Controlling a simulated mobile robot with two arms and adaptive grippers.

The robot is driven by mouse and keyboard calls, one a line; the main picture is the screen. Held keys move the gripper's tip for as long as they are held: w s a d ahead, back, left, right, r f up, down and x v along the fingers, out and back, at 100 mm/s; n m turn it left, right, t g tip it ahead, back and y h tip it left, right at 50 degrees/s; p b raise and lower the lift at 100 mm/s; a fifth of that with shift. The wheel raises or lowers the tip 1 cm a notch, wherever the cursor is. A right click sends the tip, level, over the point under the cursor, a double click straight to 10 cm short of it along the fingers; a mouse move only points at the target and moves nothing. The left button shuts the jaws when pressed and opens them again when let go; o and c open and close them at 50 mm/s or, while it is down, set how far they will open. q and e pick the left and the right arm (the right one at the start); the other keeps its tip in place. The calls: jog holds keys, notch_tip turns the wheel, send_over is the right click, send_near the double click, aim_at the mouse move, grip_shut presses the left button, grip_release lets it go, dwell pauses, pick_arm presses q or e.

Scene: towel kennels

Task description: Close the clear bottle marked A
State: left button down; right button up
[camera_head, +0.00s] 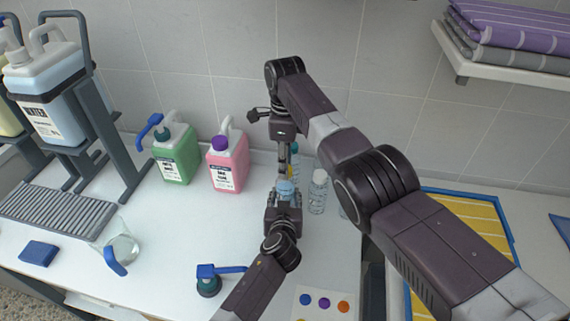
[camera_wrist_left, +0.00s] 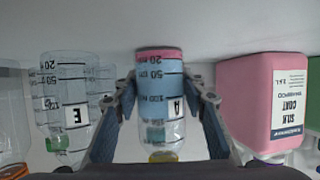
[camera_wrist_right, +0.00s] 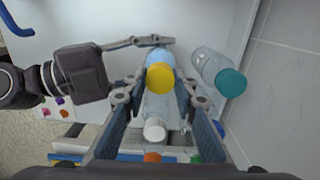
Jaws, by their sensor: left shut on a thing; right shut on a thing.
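The clear bottle marked A (camera_wrist_left: 176,107) stands between the fingers of my left gripper (camera_wrist_left: 165,95), which is shut on it. It holds blue liquid with a pink layer at its base. In the head view the blue bottle (camera_head: 286,188) shows in my left gripper (camera_head: 285,193). My right gripper (camera_head: 285,160) is above it, pointing down. A yellow cap (camera_wrist_right: 160,79) is between the fingers of my right gripper (camera_wrist_right: 158,85), in line with the bottle's mouth. The cap also shows at the neck end in the left wrist view (camera_wrist_left: 164,156). I cannot tell if it is seated.
A white-capped bottle (camera_head: 318,190) and a teal-capped bottle (camera_wrist_right: 222,78) stand close by. Bottle E (camera_wrist_left: 75,115) is beside A. A pink jug (camera_head: 228,170) and green jug (camera_head: 177,155) are at the back.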

jog(key=m, duration=1)
jog(key=shift+w, duration=0.1)
jog(key=o, duration=0.7)
jog(key=shift+c, duration=0.2)
jog(key=shift+r, duration=0.1)
jog(key=shift+r, duration=2.15)
jog(key=shift+c, duration=0.4)
